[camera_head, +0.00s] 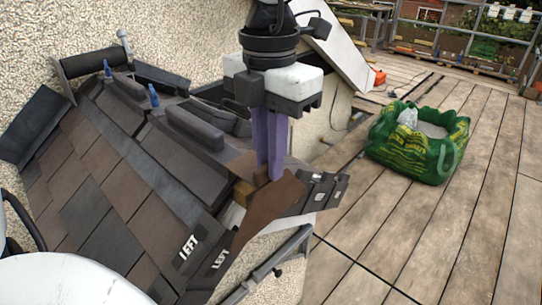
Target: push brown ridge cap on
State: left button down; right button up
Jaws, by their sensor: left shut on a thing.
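The brown ridge cap (268,212) is a folded brown piece at the near right end of the small model roof. My left gripper (268,178) points down with its purple fingers shut on the cap's upper part. The cap lies over or just above the roof's end; I cannot tell whether it is fully seated. A yellowish wooden block (243,192) shows beside the fingers. Dark ridge caps (195,128) run along the ridge behind. The cap's underside and far side are hidden. My right gripper is out of view.
Brown and grey tiles (88,200) cover the near slope, two marked LEFT. Blue pegs (154,95) stand up from the roof. A rough wall (185,35) rises behind. A green bag (415,145) stands on the plank deck (420,225), which is mostly clear.

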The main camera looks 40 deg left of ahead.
pick_arm(q)
jog(key=shift+a, duration=0.6)
jog(key=shift+a+b, duration=0.3)
jog(key=shift+a, duration=0.2)
dwell(1.2)
jog(key=c, duration=1.7)
grip_release()
jog(key=shift+c, duration=0.2)
jog(key=shift+r+p, duration=1.95)
jog(key=shift+r, duration=1.1)
